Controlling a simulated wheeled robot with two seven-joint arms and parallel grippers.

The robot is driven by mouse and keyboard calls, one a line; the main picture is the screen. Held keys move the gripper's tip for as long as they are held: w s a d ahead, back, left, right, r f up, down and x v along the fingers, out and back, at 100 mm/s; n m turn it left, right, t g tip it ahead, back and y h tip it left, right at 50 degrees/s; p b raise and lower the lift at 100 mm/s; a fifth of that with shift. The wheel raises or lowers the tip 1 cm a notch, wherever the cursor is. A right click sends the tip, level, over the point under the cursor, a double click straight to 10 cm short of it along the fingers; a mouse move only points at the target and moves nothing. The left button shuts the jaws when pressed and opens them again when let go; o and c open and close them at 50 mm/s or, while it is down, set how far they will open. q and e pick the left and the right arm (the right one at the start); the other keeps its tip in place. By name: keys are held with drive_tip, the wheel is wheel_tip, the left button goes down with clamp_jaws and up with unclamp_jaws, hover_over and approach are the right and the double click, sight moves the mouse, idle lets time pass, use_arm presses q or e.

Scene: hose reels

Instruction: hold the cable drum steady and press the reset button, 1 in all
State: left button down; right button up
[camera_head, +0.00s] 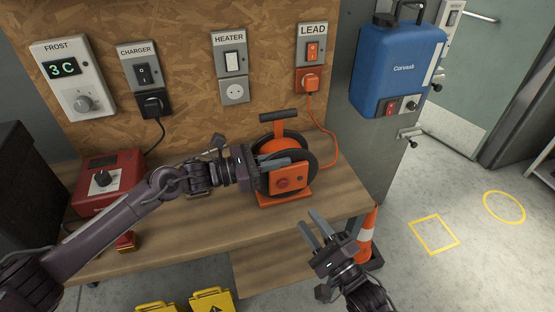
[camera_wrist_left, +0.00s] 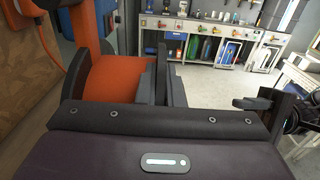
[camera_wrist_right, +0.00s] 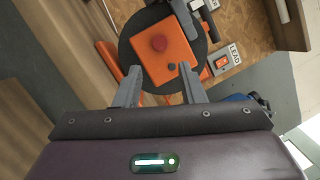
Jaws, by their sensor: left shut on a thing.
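The orange and black cable drum (camera_head: 290,165) stands on the wooden bench, its black handle on top. Its orange front panel carries a red reset button (camera_head: 283,183), which also shows in the right wrist view (camera_wrist_right: 159,43). My left gripper (camera_head: 272,161) is at the left of the drum, shut on its rim; in the left wrist view the fingers lie against the black flange beside the orange drum core (camera_wrist_left: 115,80). My right gripper (camera_head: 319,225) is open and empty, in front of and below the drum. In the right wrist view its fingers (camera_wrist_right: 160,85) point at the front panel.
An orange lead runs from the drum to the LEAD socket (camera_head: 308,82). A red box (camera_head: 108,182) with a knob stands at the bench's left. A traffic cone (camera_head: 367,232) is right of the bench, and a blue container (camera_head: 395,65) hangs above. Floor at right is clear.

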drive_tip(key=shift+c, duration=0.2)
clamp_jaws()
idle(1.7)
